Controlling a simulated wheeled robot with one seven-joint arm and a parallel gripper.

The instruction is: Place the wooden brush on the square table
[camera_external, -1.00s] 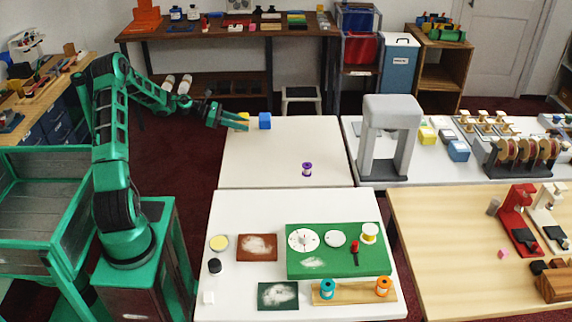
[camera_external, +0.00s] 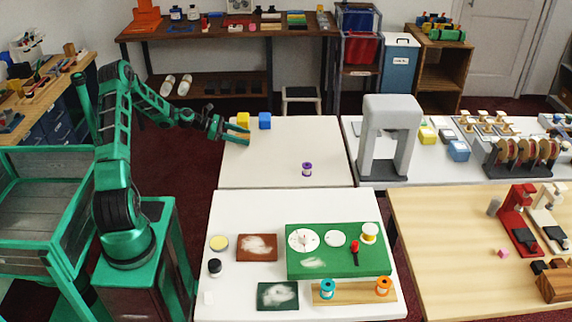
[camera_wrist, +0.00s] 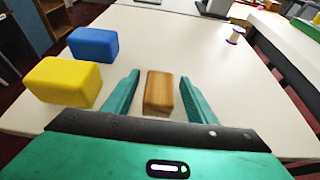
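My gripper is open. In the external view my gripper (camera_external: 246,137) is low over the left edge of that table, and the brush is hard to make out there. I cannot tell which table is the square one.
A yellow block (camera_wrist: 63,82) and a blue block (camera_wrist: 93,45) stand just beyond my gripper. A purple spool (camera_external: 307,169) stands farther right. The near white table (camera_external: 240,210) holds green boards and spools. A grey arch (camera_external: 390,110) stands to the right.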

